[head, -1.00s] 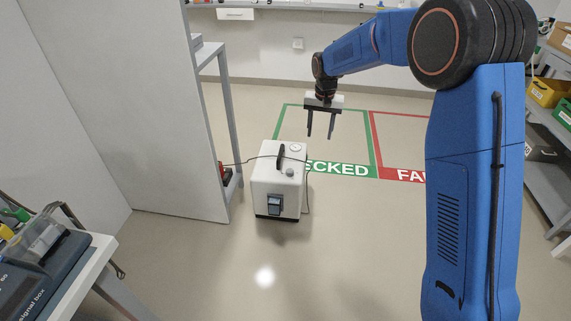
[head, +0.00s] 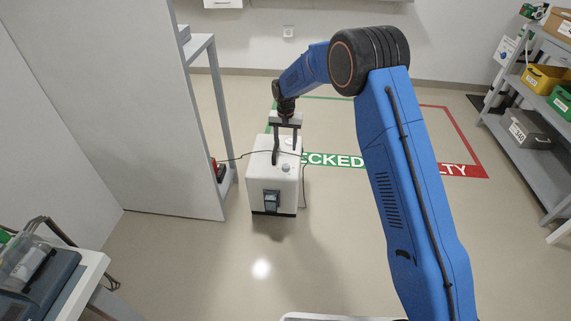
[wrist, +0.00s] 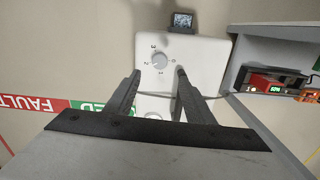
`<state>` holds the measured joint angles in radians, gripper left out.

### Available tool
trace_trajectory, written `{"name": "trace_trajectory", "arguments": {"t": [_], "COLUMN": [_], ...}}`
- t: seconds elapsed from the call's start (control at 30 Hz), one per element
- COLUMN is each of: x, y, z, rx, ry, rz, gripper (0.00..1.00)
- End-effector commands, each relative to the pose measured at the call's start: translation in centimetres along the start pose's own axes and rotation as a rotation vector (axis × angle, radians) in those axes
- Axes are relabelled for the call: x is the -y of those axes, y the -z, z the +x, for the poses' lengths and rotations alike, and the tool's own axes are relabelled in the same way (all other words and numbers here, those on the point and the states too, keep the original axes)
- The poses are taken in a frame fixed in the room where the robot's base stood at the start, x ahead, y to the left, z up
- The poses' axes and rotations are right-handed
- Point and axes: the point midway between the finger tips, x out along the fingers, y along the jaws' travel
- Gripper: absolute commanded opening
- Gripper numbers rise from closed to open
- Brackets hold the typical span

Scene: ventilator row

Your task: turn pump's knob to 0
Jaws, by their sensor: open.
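My gripper (head: 285,146) is open and empty, pointing down over the rear part of the pump's top. In the wrist view my fingertips (wrist: 158,72) straddle the area just behind the knob.
A grey partition (head: 120,110) and rack (head: 223,110) stand left of the pump, with a red device (head: 220,171) low on the rack. A cable (head: 240,157) runs across to the pump. Green and red floor zones lie behind and right. Shelves (head: 540,150) stand far right.

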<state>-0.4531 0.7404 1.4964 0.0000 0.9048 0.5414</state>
Motion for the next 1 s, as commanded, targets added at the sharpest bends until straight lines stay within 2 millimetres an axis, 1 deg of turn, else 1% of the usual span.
{"name": "trace_trajectory", "arguments": {"t": [0.03, 0.4, 0.6, 0.8, 1.0], "x": [-0.1, 0.0, -0.1, 0.0, 0.0], "y": [-0.1, 0.0, 0.0, 0.0, 0.0], "z": [1.1, 7.5, 10.3, 11.7, 11.9], "rx": [0.003, 0.002, 0.002, 0.0, 0.0], "ry": [-0.002, -0.001, -0.001, 0.0, 0.0], "rz": [0.0, 0.0, 0.0, 0.0, 0.0], "gripper": [0.49, 0.49, 0.49, 0.49, 0.49]}}
